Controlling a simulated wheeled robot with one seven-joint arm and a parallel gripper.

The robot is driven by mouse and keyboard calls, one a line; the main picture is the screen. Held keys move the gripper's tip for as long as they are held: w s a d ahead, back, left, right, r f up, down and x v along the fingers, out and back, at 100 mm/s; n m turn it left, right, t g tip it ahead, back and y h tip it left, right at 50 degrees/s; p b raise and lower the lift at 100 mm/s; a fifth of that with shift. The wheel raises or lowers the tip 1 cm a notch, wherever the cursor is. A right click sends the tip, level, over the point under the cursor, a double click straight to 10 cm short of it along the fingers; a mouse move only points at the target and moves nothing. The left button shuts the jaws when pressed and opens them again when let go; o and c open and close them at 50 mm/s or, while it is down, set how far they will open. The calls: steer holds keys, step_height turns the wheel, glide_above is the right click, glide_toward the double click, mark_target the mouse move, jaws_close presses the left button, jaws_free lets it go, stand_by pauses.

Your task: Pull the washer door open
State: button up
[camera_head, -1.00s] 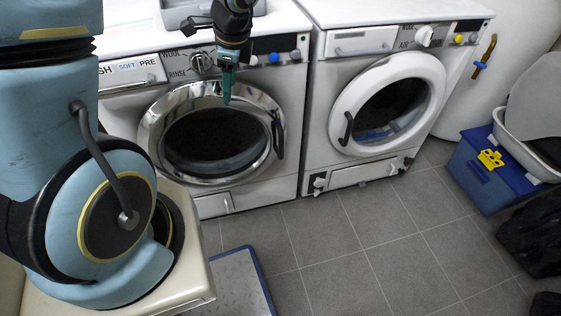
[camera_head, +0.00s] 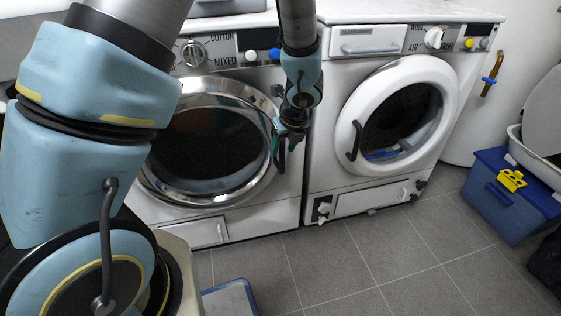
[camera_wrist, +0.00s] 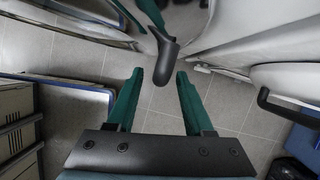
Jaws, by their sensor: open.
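The washer (camera_head: 245,222) is the left machine, with a round chrome-rimmed door (camera_head: 160,112) of dark glass. The door looks shut. Its black handle is on the right side of the rim, partly hidden behind my gripper (camera_head: 290,138) in the head view. In the wrist view my gripper (camera_wrist: 160,74) is open, with its two green fingers apart. The black door handle (camera_wrist: 165,60) reaches into the space between the fingertips. I cannot tell whether either finger touches it.
A second white machine (camera_head: 322,175) with a white-rimmed door (camera_head: 345,105) stands close on the right. Its black handle also shows in the wrist view (camera_wrist: 285,105). A blue box (camera_head: 490,205) with a yellow clip stands far right.

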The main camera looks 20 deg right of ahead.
mark_target(280, 156)
steer(key=b+x, duration=0.1)
steer(key=x, duration=0.3)
steer(key=shift+w+f, duration=0.1)
steer(key=shift+f, duration=0.3)
steer(key=shift+a, duration=0.1)
jaws_close()
stand_by(1.0)
